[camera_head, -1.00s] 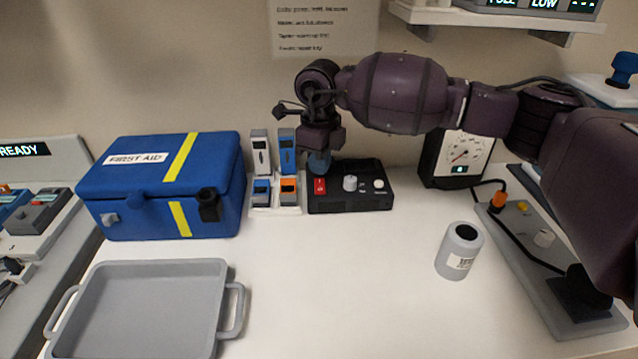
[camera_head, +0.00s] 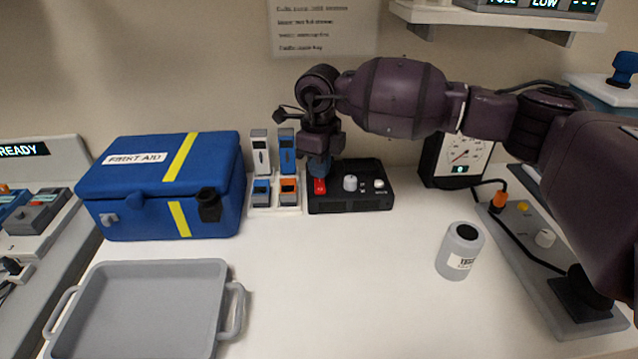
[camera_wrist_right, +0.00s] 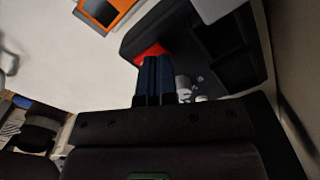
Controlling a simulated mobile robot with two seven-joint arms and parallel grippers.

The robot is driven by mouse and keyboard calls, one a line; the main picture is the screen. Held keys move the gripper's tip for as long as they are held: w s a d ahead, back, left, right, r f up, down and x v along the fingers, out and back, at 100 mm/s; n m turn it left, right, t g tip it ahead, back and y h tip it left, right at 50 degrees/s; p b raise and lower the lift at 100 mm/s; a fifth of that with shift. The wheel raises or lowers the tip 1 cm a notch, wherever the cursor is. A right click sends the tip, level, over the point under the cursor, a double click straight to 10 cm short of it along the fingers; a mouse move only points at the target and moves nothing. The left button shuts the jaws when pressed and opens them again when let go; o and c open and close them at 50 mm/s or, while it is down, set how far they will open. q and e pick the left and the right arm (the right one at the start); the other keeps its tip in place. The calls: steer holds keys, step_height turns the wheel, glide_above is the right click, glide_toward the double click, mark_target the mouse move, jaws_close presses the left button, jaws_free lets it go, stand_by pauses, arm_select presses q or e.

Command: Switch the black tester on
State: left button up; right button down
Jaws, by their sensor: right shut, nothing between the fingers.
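The black tester (camera_head: 351,200) lies at the back of the table, with a red switch (camera_head: 320,187), a grey knob (camera_head: 350,183) and a white button (camera_head: 379,184) on its top. My right gripper (camera_head: 319,173) points down with its fingertips at the back of the red switch. The right wrist view shows the shut, empty blue fingers (camera_wrist_right: 156,75) over part of the red switch (camera_wrist_right: 150,52). I cannot tell whether they touch or press it. The black tester (camera_wrist_right: 215,45) fills the upper right there. My left gripper is in neither view.
A blue first aid box (camera_head: 165,190) and a rack of small blue, orange and grey devices (camera_head: 275,208) stand left of the tester. A gauge (camera_head: 458,160) stands right of it. A grey bottle (camera_head: 460,250) and grey tray (camera_head: 228,262) are in front. The middle table is clear.

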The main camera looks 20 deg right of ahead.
mark_target(319, 180)
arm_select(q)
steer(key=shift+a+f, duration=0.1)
arm_select(e)
steer(key=shift+f, duration=0.5)
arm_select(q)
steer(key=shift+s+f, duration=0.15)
arm_select(e)
steer(key=shift+f, duration=0.5)
stand_by(0.3)
steer(key=shift+r+p, duration=0.55)
steer(key=shift+r, duration=1.35)
steer(key=shift+r+p, duration=0.65)
steer(key=shift+r, duration=1.1)
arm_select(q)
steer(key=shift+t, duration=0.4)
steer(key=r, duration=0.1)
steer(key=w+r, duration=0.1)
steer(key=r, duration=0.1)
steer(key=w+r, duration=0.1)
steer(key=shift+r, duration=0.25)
arm_select(e)
steer(key=shift+f, duration=0.1)
